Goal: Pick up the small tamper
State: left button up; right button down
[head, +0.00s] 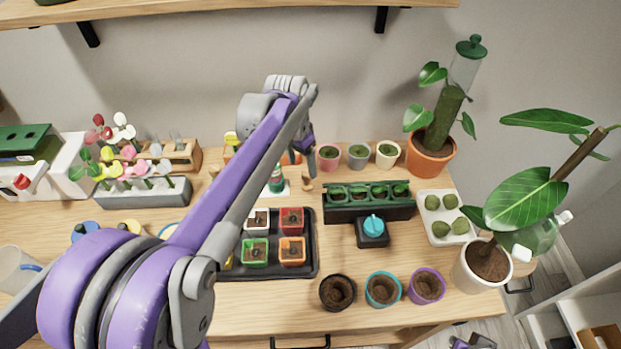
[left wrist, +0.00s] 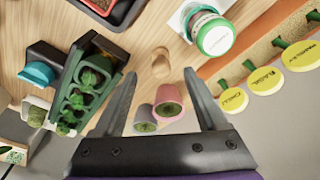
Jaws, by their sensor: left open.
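A small light-wood knobbed piece, which looks like the small tamper (head: 307,184), stands on the table just below my left gripper (head: 303,160) in the head view. In the left wrist view the tamper (left wrist: 160,62) shows end-on, about midway between the fingertips of my left gripper (left wrist: 160,82) and beyond them. The left gripper points down, open and empty, with no visible contact. A grey and purple piece at the bottom edge of the head view seems to be part of my right gripper (head: 472,342); its jaws cannot be made out.
A green-and-white bottle (left wrist: 212,35) stands close to one side of the tamper. Small pink (head: 329,157) and grey (head: 357,155) pots stand close on the other. A dark seedling tray (head: 315,262) and a green planter box (head: 368,214) are nearer. Bare wood surrounds the tamper's base.

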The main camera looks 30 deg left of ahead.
aim_at(306, 173)
pick_arm(q)
jog(key=f, duration=0.2)
jog(key=w+f, duration=0.1)
jog(key=f, duration=0.2)
jog(key=w+f, duration=0.1)
jog(key=f, duration=0.1)
jog(key=shift+d+f, duration=0.15)
jog(key=shift+d, duration=0.05)
grip_shut()
